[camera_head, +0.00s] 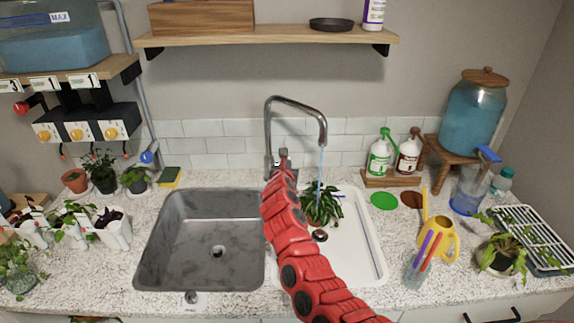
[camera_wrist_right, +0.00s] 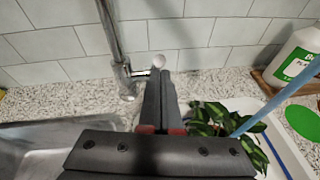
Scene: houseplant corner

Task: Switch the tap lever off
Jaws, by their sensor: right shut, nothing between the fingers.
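The metal tap (camera_head: 268,130) rises behind the two basins and arches to the right. A thin blue stream of water (camera_head: 321,162) runs from its spout. In the right wrist view the tap column (camera_wrist_right: 113,42) stands left of my fingers, and its short lever (camera_wrist_right: 143,72) points right, with a pale round end by my fingertips. My right gripper (camera_head: 283,153) is shut and empty at the tap's base; it also shows in the right wrist view (camera_wrist_right: 160,78). I cannot tell whether it touches the lever. The gripper partly hides the lever in the head view. My left gripper is out of view.
A leafy plant (camera_head: 322,208) stands in the white right basin (camera_head: 372,240) under the stream. The grey left basin (camera_head: 185,240) is empty. Green and brown bottles (camera_head: 379,157) stand to the right. A wooden shelf (camera_head: 290,38) hangs above the tap.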

